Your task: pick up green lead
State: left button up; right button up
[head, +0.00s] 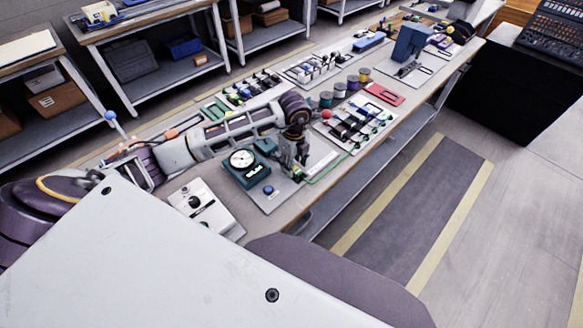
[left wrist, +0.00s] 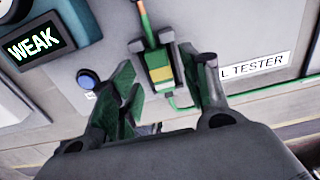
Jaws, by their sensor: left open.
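In the head view my left gripper (head: 291,172) is low over the plate and partly hides the plug. My right gripper is not in view.
The tester (head: 247,168) with a round dial stands beside the gripper; its screen (left wrist: 34,46) reads WEAK. A blue button (left wrist: 88,80) is close to the left finger. A white box with a black knob (head: 203,207) and a tray of parts (head: 383,125) are nearby on the bench.

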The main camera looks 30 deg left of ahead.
aim_at(294, 168)
pick_arm(q)
jog(key=shift+f, duration=0.9)
jog(key=shift+c, duration=0.8)
jog(key=c, duration=0.5)
grip_shut()
jog(key=shift+r, duration=0.75)
notch_tip(294, 168, up, 7)
jog(key=shift+f, duration=0.1)
jog(key=shift+r, duration=0.85)
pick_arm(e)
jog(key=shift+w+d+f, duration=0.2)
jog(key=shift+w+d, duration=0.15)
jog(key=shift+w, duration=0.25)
